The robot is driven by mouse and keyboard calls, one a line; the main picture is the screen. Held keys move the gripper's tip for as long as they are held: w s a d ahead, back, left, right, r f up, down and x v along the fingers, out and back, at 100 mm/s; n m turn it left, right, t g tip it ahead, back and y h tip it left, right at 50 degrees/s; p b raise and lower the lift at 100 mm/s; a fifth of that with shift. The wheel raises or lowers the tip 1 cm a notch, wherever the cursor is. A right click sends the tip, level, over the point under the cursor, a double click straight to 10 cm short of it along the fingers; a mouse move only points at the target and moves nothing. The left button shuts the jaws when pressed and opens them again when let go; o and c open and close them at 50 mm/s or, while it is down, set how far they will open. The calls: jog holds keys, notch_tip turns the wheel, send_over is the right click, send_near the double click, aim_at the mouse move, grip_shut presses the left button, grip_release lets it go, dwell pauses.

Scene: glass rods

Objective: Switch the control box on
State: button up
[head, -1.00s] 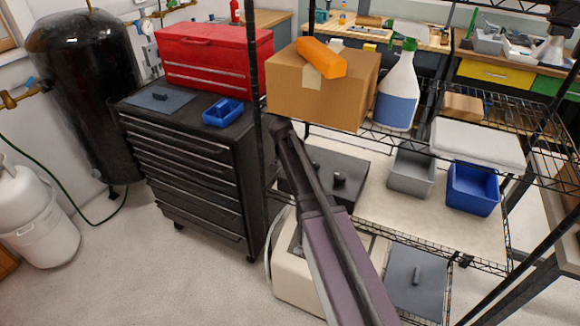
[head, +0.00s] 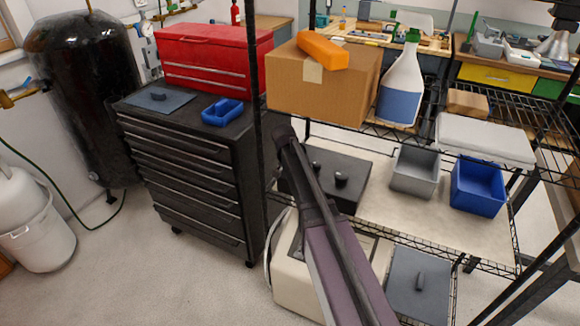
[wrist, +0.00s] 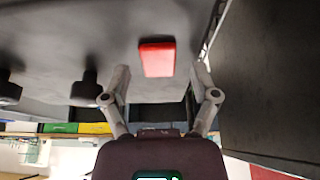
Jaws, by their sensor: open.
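The control box (head: 325,172) is a dark box with black knobs on the shelf's pale board in the head view, partly hidden by my arm. In the wrist view its dark face (wrist: 110,30) fills the upper left, with two black knobs at the left. A red switch (wrist: 157,59) sits on that face. My gripper (wrist: 159,76) is open, its two grey fingers on either side of the red switch in the picture. I cannot tell whether anything touches the switch. In the head view the gripper's fingers are not visible behind my arm.
A black rack post (head: 258,110) stands left of my arm. A cardboard box (head: 320,88) and spray bottle (head: 400,90) stand on the shelf above. A grey bin (head: 414,170) and blue bin (head: 478,186) are right of the control box. A black drawer cabinet (head: 195,160) stands left.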

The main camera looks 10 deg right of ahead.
grip_shut()
jog(key=shift+w, duration=0.1)
jog(key=shift+w+d+g+y+p, duration=0.1)
jog(key=shift+w+g+y+p, duration=0.1)
jog(key=shift+g+y+p, duration=0.6)
jog(key=shift+g+y, duration=0.4)
jog(key=shift+g, duration=0.4)
grip_release()
